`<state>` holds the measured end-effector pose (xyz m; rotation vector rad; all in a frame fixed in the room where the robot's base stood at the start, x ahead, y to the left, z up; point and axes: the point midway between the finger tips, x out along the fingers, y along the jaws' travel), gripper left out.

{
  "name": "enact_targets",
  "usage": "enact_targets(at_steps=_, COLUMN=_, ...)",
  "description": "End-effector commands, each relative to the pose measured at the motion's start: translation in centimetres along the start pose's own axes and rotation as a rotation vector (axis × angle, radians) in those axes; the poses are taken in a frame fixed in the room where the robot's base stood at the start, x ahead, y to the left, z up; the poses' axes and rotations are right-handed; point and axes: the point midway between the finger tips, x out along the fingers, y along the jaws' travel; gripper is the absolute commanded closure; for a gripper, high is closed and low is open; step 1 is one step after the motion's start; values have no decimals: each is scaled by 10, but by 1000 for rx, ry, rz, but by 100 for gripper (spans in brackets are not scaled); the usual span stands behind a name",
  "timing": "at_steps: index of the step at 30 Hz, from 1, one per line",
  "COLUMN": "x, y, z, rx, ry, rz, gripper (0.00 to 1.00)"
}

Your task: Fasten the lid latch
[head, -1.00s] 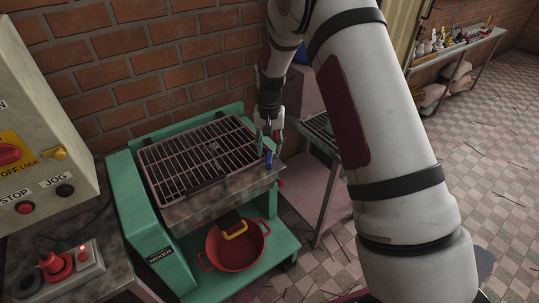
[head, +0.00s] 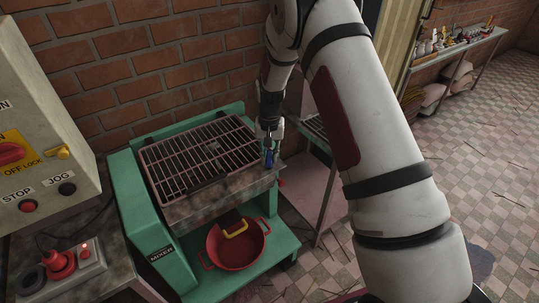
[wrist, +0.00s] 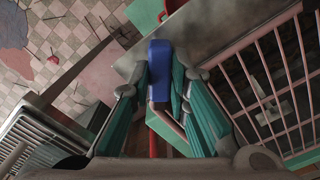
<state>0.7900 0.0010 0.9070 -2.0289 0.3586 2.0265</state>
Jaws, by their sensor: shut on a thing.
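The mixer (head: 160,245) is a green machine with a barred grille lid (head: 205,155) lying flat over its top. A blue latch handle (head: 269,158) sits at the right front corner beside the lid. My gripper (head: 269,148) is at that corner, pointing down. In the wrist view the blue latch (wrist: 159,70) stands between the two green fingers of my gripper (wrist: 160,92), which are closed on it. The lid's pink bars (wrist: 265,85) show to the right of the fingers. The lower part of the latch is partly hidden by the fingers.
A red pan (head: 236,248) sits on the mixer's lower shelf. A metal rack stands right of the mixer. The brick wall is close behind; tiled floor lies open at right.

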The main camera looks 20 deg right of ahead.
Motion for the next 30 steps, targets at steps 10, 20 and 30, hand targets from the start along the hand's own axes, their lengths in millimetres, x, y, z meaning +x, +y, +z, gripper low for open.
enact_targets(at_steps=10, x=1, y=0, z=0, rx=-93, ry=-2, rz=0, gripper=100)
enact_targets(at_steps=20, x=1, y=0, z=0, rx=-341, ry=-2, rz=0, gripper=100)
enact_targets(at_steps=30, x=1, y=0, z=0, rx=-571, ry=-2, rz=2, gripper=100)
